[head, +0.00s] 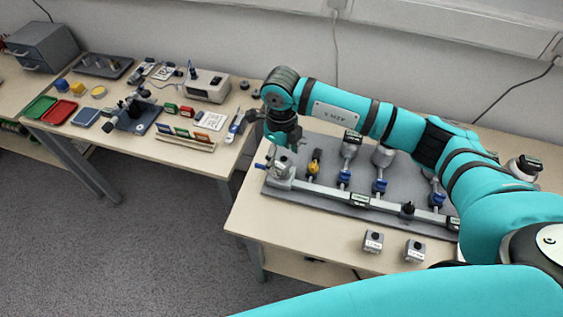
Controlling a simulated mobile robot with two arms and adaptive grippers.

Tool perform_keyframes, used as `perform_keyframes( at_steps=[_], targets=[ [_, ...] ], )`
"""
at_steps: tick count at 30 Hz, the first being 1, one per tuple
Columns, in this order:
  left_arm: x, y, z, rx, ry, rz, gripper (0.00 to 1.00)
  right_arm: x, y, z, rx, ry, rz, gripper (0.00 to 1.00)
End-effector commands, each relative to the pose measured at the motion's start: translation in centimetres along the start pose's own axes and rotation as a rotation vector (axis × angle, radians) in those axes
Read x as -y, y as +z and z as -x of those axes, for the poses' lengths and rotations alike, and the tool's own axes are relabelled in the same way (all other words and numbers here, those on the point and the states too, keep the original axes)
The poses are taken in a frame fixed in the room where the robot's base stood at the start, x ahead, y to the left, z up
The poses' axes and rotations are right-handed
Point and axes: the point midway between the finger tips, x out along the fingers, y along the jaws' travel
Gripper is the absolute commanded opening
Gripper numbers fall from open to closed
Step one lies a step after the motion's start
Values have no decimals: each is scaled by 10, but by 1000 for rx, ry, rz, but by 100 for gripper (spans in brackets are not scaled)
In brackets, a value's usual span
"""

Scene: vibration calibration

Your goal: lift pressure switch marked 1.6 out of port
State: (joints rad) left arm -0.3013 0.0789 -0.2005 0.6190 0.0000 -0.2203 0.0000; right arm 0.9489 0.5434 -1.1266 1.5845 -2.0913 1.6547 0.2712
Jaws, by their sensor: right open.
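My right gripper (283,147) is open and points down over the left end of a grey rail (345,197) on a grey plate. Directly below it is a grey block-like fitting (281,174), partly hidden by the fingers; I cannot tell whether the fingers touch it. My left gripper is out of view.
Gauges and valves with blue handles (380,185) and a yellow one (314,163) stand along the plate (300,193). The table's front left (260,225) is clear. A second table (112,140) at left holds trays and instruments.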

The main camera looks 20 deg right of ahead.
Motion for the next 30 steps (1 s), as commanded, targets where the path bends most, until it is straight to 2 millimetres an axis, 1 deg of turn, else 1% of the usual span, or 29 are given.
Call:
perform_keyframes(
  at_steps=[1,3,6,9,14,17,27,30],
  targets=[
    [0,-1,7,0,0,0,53,1,-1,-6,-5,1,-3,71],
    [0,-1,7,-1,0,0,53,1,-1,-17,-3,2,-2,71],
    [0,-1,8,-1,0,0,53,1,0,-26,-1,1,0,71],
    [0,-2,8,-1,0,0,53,2,0,-30,0,0,0,71],
    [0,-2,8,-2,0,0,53,2,0,-30,0,0,0,71],
    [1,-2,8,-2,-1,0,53,2,0,-30,0,0,0,59],
    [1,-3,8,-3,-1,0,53,2,0,-29,1,0,0,15],
    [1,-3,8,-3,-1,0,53,2,0,-29,2,0,0,4]
  ],
)
